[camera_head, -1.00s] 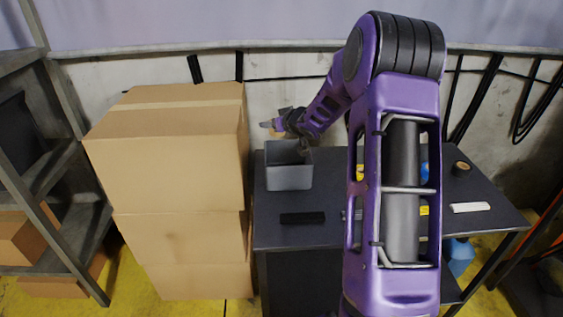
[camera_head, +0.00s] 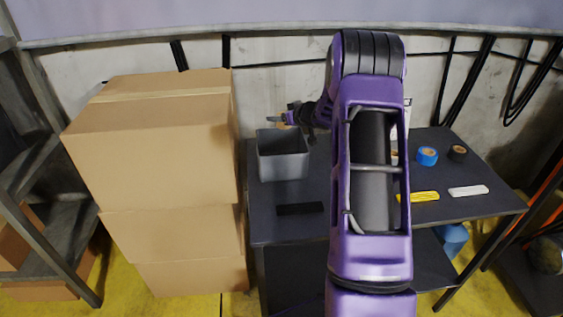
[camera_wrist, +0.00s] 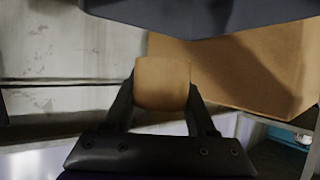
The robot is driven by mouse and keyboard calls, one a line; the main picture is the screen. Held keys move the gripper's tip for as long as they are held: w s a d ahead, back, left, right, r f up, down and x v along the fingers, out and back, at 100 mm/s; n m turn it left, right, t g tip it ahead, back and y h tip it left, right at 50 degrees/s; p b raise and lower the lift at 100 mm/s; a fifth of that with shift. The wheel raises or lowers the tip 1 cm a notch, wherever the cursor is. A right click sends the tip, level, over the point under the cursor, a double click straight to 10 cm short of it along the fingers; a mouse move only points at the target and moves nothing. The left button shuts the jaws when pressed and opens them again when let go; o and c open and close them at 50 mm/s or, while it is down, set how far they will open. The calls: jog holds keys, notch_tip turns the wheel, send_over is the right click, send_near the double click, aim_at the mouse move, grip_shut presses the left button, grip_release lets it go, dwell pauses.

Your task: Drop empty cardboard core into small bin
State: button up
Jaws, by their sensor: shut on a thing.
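The cardboard core (camera_wrist: 162,84) is a short tan tube. In the wrist view it sits between the two fingers of my gripper (camera_wrist: 161,90), which is shut on it. In the head view my gripper (camera_head: 283,119) is near the far rim of the small grey bin (camera_head: 283,167), and a bit of the tan core (camera_head: 281,125) shows there. The core is outside the bin in the picture; its exact height over the rim is hard to tell. The open-topped bin stands upright at the left of the dark table (camera_head: 262,225).
Stacked cardboard boxes (camera_head: 150,165) stand close to the table's left edge. A black bar (camera_head: 300,209) lies in front of the bin. Blue tape (camera_head: 427,156), black tape (camera_head: 458,153), a yellow tool (camera_head: 418,197) and a white tool (camera_head: 468,191) lie at the right.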

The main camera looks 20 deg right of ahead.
jog(key=shift+f, duration=0.2)
jog(key=o, duration=1.4)
jog(key=p+v, duration=0.1)
jog(key=v, duration=1.6)
jog(key=shift+s, duration=0.2)
